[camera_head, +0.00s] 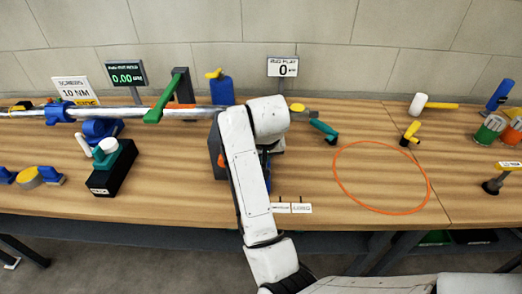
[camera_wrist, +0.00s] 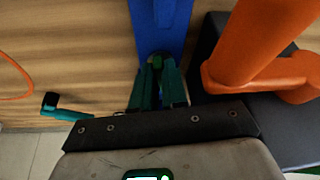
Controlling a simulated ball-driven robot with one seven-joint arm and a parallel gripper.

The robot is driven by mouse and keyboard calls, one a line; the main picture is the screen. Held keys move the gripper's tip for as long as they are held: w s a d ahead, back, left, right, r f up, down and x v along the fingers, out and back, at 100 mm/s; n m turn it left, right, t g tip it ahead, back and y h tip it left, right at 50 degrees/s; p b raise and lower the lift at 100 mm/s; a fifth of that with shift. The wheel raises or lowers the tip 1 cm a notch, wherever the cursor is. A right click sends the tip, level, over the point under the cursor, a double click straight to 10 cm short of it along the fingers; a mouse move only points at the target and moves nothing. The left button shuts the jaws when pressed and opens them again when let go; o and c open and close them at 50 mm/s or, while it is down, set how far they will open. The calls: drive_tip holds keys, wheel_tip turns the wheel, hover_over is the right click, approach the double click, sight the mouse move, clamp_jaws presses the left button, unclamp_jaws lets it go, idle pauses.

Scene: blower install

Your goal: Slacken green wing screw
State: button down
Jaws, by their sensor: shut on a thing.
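My gripper (camera_wrist: 158,98) shows in the wrist view with its fingers close together at the lower end of a blue upright part (camera_wrist: 160,28). It is shut on a small green piece (camera_wrist: 157,92) between the fingertips, which looks like the green wing screw. Most of that piece is hidden by the fingers, so I cannot tell its turn angle. In the head view my white arm covers the gripper and the screw, and only a dark and blue fixture shows at the arm's edges.
A thick orange part (camera_wrist: 250,45) stands close to the right of the fingers in the wrist view. A teal-handled tool (camera_head: 323,130) lies to the right of my arm. An orange ring (camera_head: 382,210) marks clear bench. A long metal tube (camera_head: 130,112) runs along the left.

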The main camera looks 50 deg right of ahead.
drive_tip(key=n+p, duration=0.1)
drive_tip(key=p, duration=0.1)
drive_tip(key=n+p, duration=0.1)
drive_tip(key=r+n+y+p, duration=0.1)
drive_tip(key=p, duration=0.1)
drive_tip(key=shift+s+d+t+p, duration=0.3)
drive_tip(key=shift+d+p, duration=0.05)
drive_tip(key=n+p, duration=0.2)
drive_tip(key=n+y+p, duration=0.1)
drive_tip(key=n+p, duration=0.1)
drive_tip(key=p, duration=0.1)
drive_tip(key=shift+d+f+y, duration=0.15)
drive_tip(key=shift+d+y, duration=0.15)
drive_tip(key=n+p, duration=0.1)
drive_tip(key=n+y+p, duration=0.1)
drive_tip(key=n+p, duration=0.1)
drive_tip(key=shift+d+f+n, duration=0.15)
drive_tip(key=shift+d+n, duration=0.15)
drive_tip(key=shift+d, duration=0.05)
drive_tip(key=shift+w+d+f+n+y+p, duration=0.1)
drive_tip(key=shift+n+y+p, duration=0.25)
drive_tip(key=shift+n, duration=0.45)
drive_tip(key=shift+w+d+f+n+y+p, duration=0.1)
drive_tip(key=shift+n+y+p, duration=0.15)
drive_tip(key=shift+n+y, duration=0.4)
drive_tip(key=shift+n, duration=0.35)
drive_tip(key=c, duration=1.2)
unclamp_jaws()
drive_tip(key=shift+o, duration=0.2)
drive_tip(key=shift+r, duration=0.1)
